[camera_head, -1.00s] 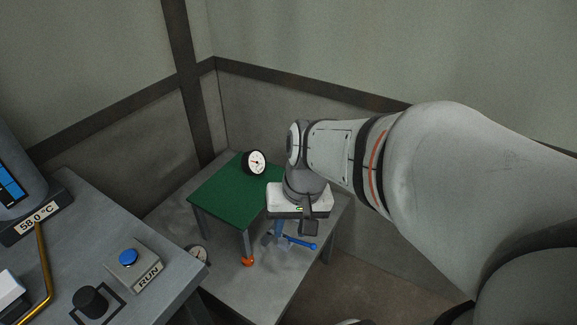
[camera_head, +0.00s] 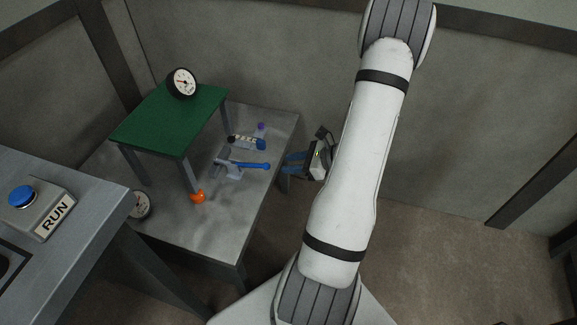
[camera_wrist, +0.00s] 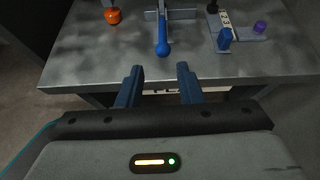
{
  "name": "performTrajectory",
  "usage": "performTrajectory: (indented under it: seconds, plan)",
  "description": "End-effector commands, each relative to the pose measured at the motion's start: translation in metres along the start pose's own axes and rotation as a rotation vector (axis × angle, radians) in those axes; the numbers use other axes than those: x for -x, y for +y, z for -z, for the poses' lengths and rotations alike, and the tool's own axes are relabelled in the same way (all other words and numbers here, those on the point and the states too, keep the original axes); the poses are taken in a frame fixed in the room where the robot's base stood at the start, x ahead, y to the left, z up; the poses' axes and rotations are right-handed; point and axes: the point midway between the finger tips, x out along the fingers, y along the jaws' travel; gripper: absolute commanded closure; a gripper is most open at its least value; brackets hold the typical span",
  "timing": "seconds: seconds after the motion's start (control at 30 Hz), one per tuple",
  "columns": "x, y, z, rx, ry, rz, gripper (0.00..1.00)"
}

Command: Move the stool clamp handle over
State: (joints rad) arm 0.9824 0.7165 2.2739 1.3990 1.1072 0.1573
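The blue clamp handle (camera_head: 254,166) sticks out to the right from a grey clamp body (camera_head: 226,168) on the grey metal table (camera_head: 225,225). In the wrist view the handle's rounded blue end (camera_wrist: 163,48) points toward me, ahead of the gap between my fingers. The green-topped stool (camera_head: 165,122) stands on the same table, left of the clamp. My gripper (camera_head: 288,163) is just off the table's right edge, facing the handle. Its two blue fingers are apart with nothing between them in the wrist view (camera_wrist: 158,85). They do not touch the handle.
An orange knob (camera_head: 198,197) sits near the stool's front leg. A labelled device with blue and purple knobs (camera_head: 246,142) lies behind the handle. A gauge (camera_head: 182,82) stands on the stool. The RUN button box (camera_head: 45,211) is on the left bench. Floor at right is free.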

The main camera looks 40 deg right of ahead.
Motion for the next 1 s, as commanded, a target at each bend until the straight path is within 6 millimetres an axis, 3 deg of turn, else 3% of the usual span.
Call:
performTrajectory:
  seconds: [0.17,0.67,1.0]
  plan:
    - [-0.009,-0.003,0.007,-0.023,-0.005,0.018,0.67]
    - [-0.081,-0.004,0.008,-0.018,-0.004,0.014,0.67]
    - [-0.079,-0.004,0.005,-0.020,-0.004,0.017,0.90]
